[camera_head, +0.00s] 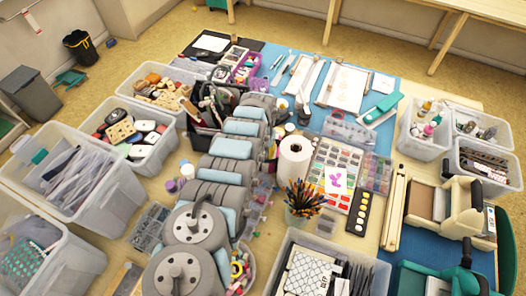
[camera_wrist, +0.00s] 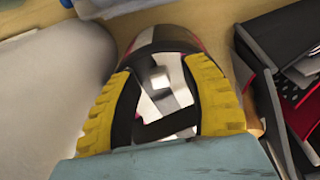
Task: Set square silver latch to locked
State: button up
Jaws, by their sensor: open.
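In the wrist view, my gripper (camera_wrist: 162,68) shows two yellow ribbed fingers, open and spread apart. Between them is a rounded dark object (camera_wrist: 160,38) with red at its edge. A shiny silver and white patch with a small bright square (camera_wrist: 160,82) shows in the middle, crossed by dark bands. It may be the square silver latch, but I cannot tell its setting. I cannot tell whether the fingers touch anything. In the head view, my grey and light-blue arm runs up the middle of the table, and the gripper cannot be made out.
In the wrist view, a pale rounded thing (camera_wrist: 60,80) is close on the left and a black organizer (camera_wrist: 262,85) on the right. In the head view, a paper roll (camera_head: 293,160), a pencil cup (camera_head: 303,215) and white bins (camera_head: 130,205) crowd the table around my arm.

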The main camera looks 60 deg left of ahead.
grip_shut()
jog(key=shift+s+a, duration=0.25)
dwell(0.3)
grip_release()
jog(key=shift+r, duration=0.15)
